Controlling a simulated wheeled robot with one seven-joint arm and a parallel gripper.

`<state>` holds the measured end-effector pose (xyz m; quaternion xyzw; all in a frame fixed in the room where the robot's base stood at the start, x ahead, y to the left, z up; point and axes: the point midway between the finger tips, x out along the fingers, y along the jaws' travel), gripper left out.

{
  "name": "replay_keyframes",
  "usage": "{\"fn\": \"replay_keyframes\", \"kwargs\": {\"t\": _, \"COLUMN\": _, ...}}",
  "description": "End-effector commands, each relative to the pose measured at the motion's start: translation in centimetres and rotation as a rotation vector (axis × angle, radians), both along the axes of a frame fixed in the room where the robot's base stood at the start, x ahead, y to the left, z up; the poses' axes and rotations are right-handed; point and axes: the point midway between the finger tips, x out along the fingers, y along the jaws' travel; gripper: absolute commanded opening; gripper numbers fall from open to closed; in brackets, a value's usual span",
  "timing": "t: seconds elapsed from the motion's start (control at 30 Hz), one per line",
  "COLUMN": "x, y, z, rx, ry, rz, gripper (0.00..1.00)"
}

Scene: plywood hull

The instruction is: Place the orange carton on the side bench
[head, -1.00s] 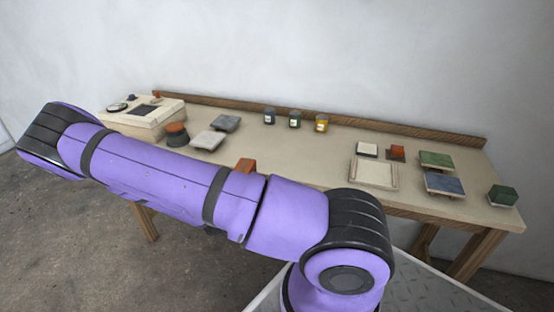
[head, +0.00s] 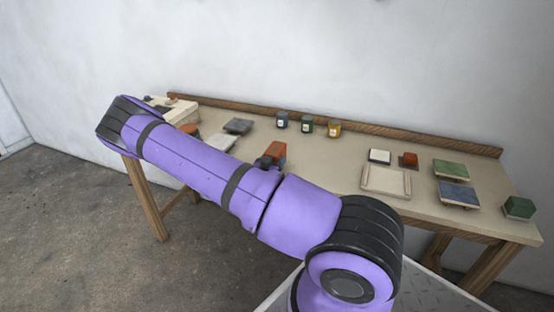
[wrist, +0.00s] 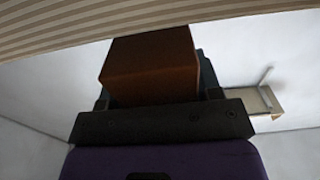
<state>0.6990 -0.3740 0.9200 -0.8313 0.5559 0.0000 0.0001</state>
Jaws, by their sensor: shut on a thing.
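The orange carton (head: 277,151) shows in the head view just beyond my forearm, over the front middle of a long wooden bench (head: 330,155). My gripper (head: 264,161) is beside it, mostly hidden behind the arm. In the wrist view the carton (wrist: 150,62) looks brown-orange in shadow and sits between the dark fingers of my gripper (wrist: 157,94), which is shut on it. I cannot tell whether the carton touches the bench top, or whether this bench is the side bench.
Three jars (head: 306,124) stand at the back. To the right are a cream tray (head: 386,181), a small red-brown block (head: 408,160), green and blue slabs (head: 458,193) and a dark green box (head: 518,207). Grey slabs (head: 237,126) and a pale case (head: 175,110) are left. The bench middle is clear.

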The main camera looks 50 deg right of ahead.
Motion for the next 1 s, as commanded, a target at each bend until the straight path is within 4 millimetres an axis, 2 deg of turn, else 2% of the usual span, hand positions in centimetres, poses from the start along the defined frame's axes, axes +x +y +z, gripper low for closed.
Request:
{"fn": "replay_keyframes", "kwargs": {"t": 0.17, "x": 0.6, "y": -1.6, "z": 0.0, "rx": -0.001, "ry": 0.000, "rz": -0.001, "gripper": 0.27}}
{"fn": "replay_keyframes", "kwargs": {"t": 0.3, "x": 1.5, "y": -3.8, "z": 0.1, "rx": -0.001, "ry": -0.002, "rz": -0.001, "gripper": 0.27}}
{"fn": "replay_keyframes", "kwargs": {"t": 0.4, "x": 1.4, "y": -3.5, "z": -1.3, "rx": -0.001, "ry": 0.002, "rz": 0.001, "gripper": 0.27}}
{"fn": "replay_keyframes", "kwargs": {"t": 0.77, "x": 1.4, "y": -3.5, "z": -1.7, "rx": -0.001, "ry": 0.000, "rz": 0.001, "gripper": 0.27}}
{"fn": "replay_keyframes", "kwargs": {"t": 0.8, "x": 1.4, "y": -3.4, "z": -1.7, "rx": 0.000, "ry": 0.000, "rz": 0.001, "gripper": 0.63}}
{"fn": "replay_keyframes", "kwargs": {"t": 0.9, "x": 1.4, "y": -3.4, "z": -1.7, "rx": 0.000, "ry": 0.000, "rz": 0.001, "gripper": 0.84}}
{"fn": "replay_keyframes", "kwargs": {"t": 1.0, "x": 1.4, "y": -3.4, "z": -1.7, "rx": 0.000, "ry": 0.000, "rz": 0.001, "gripper": 0.84}}
